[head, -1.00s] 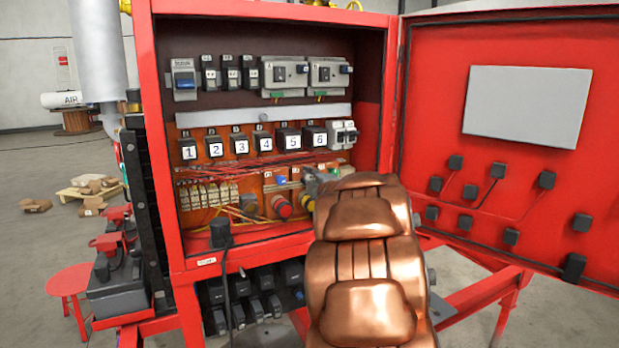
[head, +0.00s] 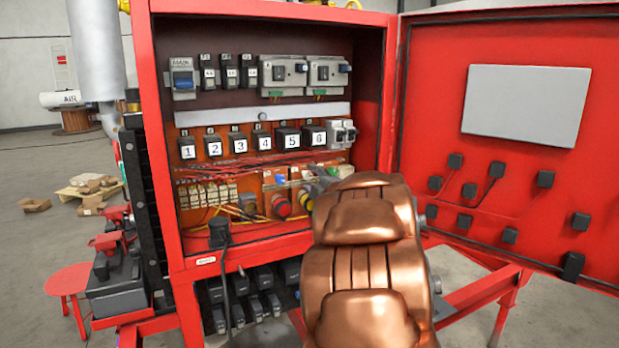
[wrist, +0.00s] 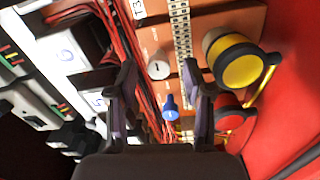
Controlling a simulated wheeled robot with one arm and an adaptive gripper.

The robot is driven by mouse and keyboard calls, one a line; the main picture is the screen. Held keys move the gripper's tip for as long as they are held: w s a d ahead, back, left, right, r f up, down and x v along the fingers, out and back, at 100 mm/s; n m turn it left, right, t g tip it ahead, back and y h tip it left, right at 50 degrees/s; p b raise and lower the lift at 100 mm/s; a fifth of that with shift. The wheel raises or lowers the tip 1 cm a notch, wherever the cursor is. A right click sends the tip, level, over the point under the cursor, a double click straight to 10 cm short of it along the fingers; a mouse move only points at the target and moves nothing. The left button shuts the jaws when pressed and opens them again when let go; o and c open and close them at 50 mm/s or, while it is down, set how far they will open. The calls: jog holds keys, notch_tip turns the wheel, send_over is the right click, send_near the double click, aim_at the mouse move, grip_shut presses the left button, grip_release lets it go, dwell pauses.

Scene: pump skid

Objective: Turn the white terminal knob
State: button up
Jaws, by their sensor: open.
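The white terminal knob (wrist: 159,66) is a small round cap with a dark slot across its face, set on the orange panel in the wrist view. My gripper (wrist: 159,70) is open, with its two dark fingers apart on either side of the knob in the picture. Contact and the remaining distance to the knob cannot be told. A blue knob (wrist: 170,106) is below the white one, also between the fingers in the picture. In the head view my gripper (head: 318,182) reaches into the lower right of the cabinet, and I cannot make out the white knob there.
A yellow-and-black round knob (wrist: 236,62) and a red one (wrist: 235,115) lie right of the fingers. Red wires (wrist: 113,35) and numbered breakers (wrist: 73,48) are on the left. The red cabinet (head: 160,130) has its door (head: 440,90) open on the right.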

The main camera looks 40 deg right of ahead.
jog(key=v, duration=0.9)
jog(key=shift+s, duration=0.25)
jog(key=shift+a, duration=0.1)
jog(key=s+a+f+m+g, duration=0.4)
jog(key=a+f+m+g, duration=0.2)
jog(key=a+f, duration=0.3)
jog(key=s+a+f+m+g, duration=0.3)
jog(key=a+f+m+g, duration=0.3)
jog(key=a, duration=0.4)
jog(key=s+a+f+g+y, duration=0.3)
jog(key=s+a, duration=0.7)
jog(key=s+a+f+g+y+p, duration=0.1)
jog(key=s+a+f+g+y, duration=0.2)
jog(key=s+a, duration=0.7)
jog(key=shift+a+g, duration=0.55)
jog(key=shift+g, duration=0.05)
jog(key=shift+s+f, duration=0.15)
